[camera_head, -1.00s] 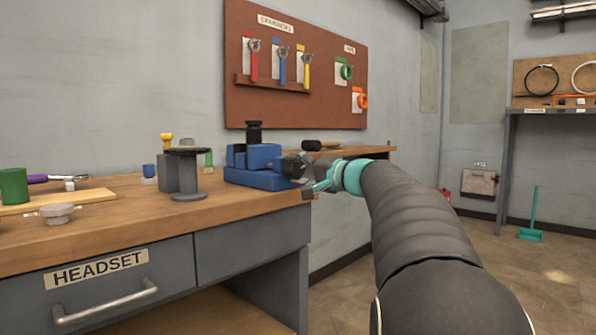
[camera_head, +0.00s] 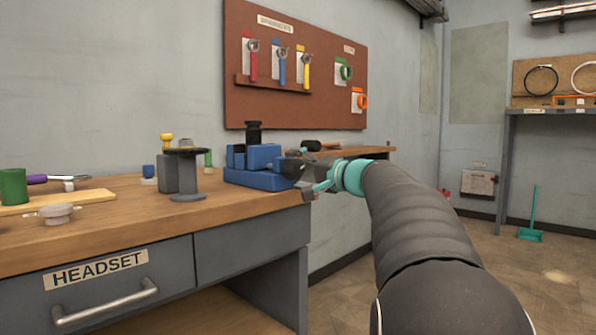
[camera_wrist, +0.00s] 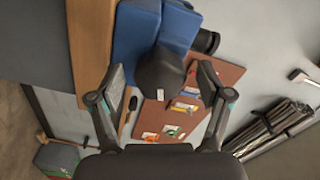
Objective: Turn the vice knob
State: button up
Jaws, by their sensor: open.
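The blue vice (camera_head: 258,168) stands on the workbench near its right end, and it also shows at the top of the wrist view (camera_wrist: 137,33). Its dark knob (camera_wrist: 162,70) faces my gripper in the wrist view. My gripper (camera_wrist: 161,76) is open, with one finger on each side of the knob and a visible gap at both sides. In the head view my gripper (camera_head: 311,172) is at the vice's right end, and the knob is hard to tell from the dark fingers there.
A grey spool-shaped stand (camera_head: 187,175), a green cylinder (camera_head: 13,186) and small parts sit left of the vice on the wooden bench (camera_head: 130,217). A spanner board (camera_head: 296,75) hangs behind. Open floor lies right of the bench.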

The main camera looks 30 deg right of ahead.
jog(key=v, duration=1.2)
jog(key=shift+w, duration=0.1)
dwell(0.9)
